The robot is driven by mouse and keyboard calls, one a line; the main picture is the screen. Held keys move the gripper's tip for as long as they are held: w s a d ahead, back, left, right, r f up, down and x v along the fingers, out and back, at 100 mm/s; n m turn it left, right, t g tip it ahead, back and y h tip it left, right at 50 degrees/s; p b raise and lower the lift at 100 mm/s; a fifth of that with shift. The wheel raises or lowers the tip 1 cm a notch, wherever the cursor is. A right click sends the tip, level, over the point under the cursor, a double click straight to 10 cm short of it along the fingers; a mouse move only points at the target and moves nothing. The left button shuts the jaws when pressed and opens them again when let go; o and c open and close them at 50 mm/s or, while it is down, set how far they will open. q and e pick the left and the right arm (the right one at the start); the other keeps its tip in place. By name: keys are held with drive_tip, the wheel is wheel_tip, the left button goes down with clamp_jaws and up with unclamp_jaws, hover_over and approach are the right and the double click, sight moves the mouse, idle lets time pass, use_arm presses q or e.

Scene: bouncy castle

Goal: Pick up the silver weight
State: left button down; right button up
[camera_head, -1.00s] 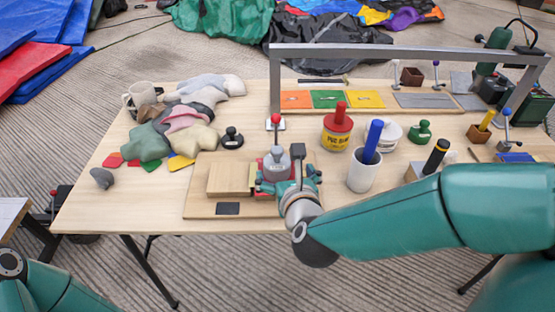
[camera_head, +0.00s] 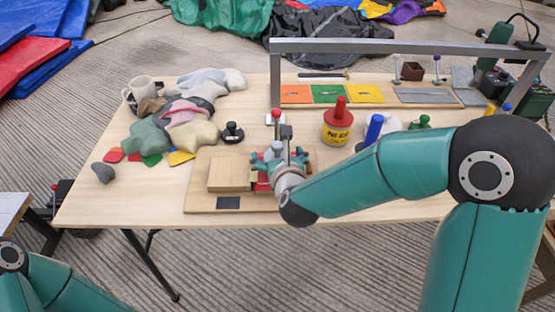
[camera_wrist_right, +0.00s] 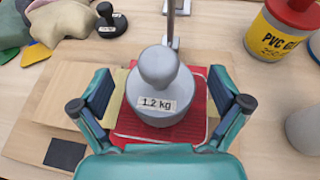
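The silver weight (camera_wrist_right: 172,84), with a round knob and a "1.2 kg" label, stands upright on a red pad (camera_wrist_right: 205,110) in the right wrist view. My right gripper (camera_wrist_right: 160,92) is open, with one finger on each side of the weight and visible gaps between them. In the head view my right gripper (camera_head: 282,165) reaches over the wooden board and mostly hides the weight. My left gripper is out of view; only part of my left arm shows at the lower left.
A wooden block (camera_head: 229,174) sits left of the weight on the base board (camera_head: 200,203). A metal rod (camera_wrist_right: 171,22) rises behind the weight.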

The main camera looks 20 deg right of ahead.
drive_tip(key=c, duration=1.8)
drive_tip(key=shift+r, duration=0.2)
clamp_jaws()
drive_tip(key=shift+w+r, duration=0.1)
